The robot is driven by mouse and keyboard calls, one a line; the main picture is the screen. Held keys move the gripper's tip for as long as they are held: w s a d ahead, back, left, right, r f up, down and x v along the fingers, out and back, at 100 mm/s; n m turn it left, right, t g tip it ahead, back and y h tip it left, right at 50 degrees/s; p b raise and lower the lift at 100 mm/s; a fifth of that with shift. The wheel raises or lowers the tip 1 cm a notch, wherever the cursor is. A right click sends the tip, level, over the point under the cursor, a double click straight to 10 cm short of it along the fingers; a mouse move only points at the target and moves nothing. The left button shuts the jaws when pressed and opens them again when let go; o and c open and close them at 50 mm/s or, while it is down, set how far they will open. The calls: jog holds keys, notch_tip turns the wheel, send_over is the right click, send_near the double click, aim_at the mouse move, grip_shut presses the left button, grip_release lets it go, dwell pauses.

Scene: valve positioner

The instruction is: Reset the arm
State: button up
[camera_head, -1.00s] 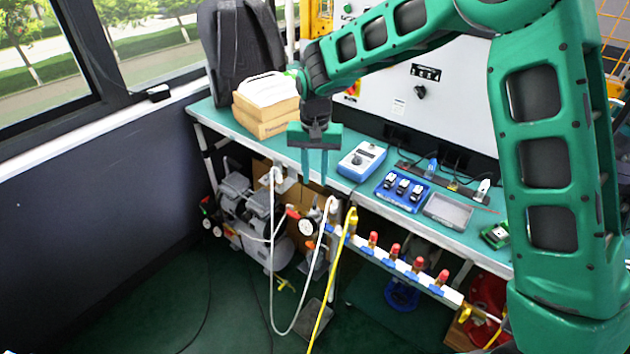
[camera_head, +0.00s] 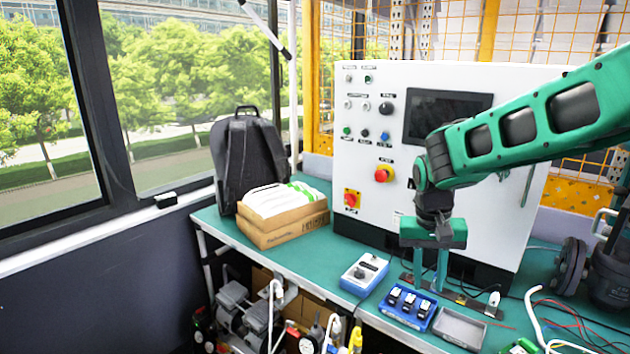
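My green arm (camera_head: 530,135) reaches in from the right edge, in front of the white control cabinet. My gripper (camera_head: 431,285) points down above the back part of the green workbench, near the blue tray of small black parts. Its two green fingers stand apart with a gap between them, and I see nothing held in the gap. The fingertips look close to the tray's back edge, but I cannot tell their height above the bench.
A blue-and-white device (camera_head: 364,273), the blue tray (camera_head: 407,308) and a grey tray (camera_head: 459,328) sit along the bench (camera_head: 305,255). Cardboard boxes (camera_head: 283,228) and a black backpack (camera_head: 246,160) stand at left. The control cabinet (camera_head: 370,110) stands behind. Cables lie at right.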

jog(key=s+d+m, duration=0.1)
jog(key=s+d, duration=0.4)
jog(key=s, duration=0.4)
jog(key=s+d+r+m+y, duration=0.1)
jog(key=s+d, duration=0.4)
jog(key=s, duration=0.5)
jog(key=s+d+m, duration=0.1)
jog(key=s+d, duration=0.4)
jog(key=s, duration=0.4)
jog(key=shift+s+d+r, duration=0.15)
jog(key=shift+d+r, duration=0.15)
jog(key=shift+w+f, duration=0.25)
jog(key=shift+w, duration=0.4)
